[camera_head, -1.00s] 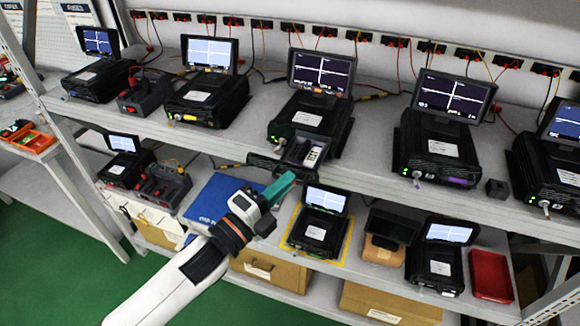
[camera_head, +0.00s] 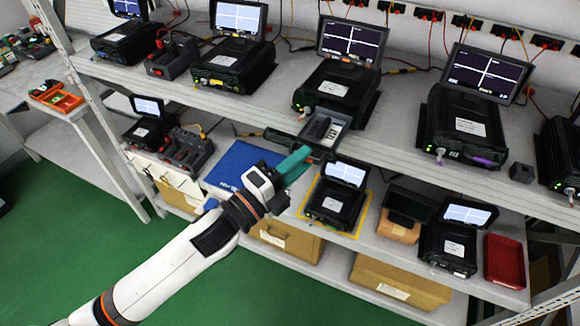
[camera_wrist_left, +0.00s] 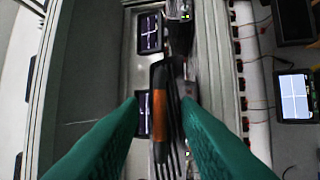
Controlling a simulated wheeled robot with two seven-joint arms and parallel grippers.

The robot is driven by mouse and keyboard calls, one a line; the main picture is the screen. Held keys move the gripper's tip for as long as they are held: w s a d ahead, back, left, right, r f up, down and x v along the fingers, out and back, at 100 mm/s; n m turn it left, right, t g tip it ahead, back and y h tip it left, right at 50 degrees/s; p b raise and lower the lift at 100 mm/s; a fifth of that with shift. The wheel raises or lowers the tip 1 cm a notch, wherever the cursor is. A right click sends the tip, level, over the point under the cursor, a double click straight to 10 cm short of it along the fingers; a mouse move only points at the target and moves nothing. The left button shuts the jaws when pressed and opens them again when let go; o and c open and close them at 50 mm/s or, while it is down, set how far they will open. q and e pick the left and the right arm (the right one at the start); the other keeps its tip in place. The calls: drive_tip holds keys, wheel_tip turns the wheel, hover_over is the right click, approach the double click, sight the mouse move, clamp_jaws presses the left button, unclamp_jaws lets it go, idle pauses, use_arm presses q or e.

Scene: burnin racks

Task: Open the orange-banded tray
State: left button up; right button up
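An orange band (camera_wrist_left: 172,90) shows on a dark, finned part between the fingers in the left wrist view. In the head view, an open tray (camera_head: 340,120) with a grey insert sticks out from the middle black unit (camera_head: 336,91) on the upper shelf. I cannot make out the orange band there, so I cannot be sure that this is the same tray. My left gripper (camera_head: 303,158) is just in front of and below that tray. In the left wrist view its teal fingers (camera_wrist_left: 166,112) are wide apart, with nothing clearly gripped. My right gripper is out of view.
Other black units with screens line the upper shelf, including a yellow-marked one (camera_head: 222,60) and a purple-marked one (camera_head: 465,130). The lower shelf holds a blue mat (camera_head: 236,165), a small unit (camera_head: 335,204) close to my gripper, and a red bin (camera_head: 505,262). Green floor lies in front.

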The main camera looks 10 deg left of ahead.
use_arm(q)
drive_tip(key=b+v, duration=0.5)
drive_tip(key=v, duration=0.7)
drive_tip(key=shift+w+f, duration=0.1)
drive_tip(key=shift+f, duration=0.05)
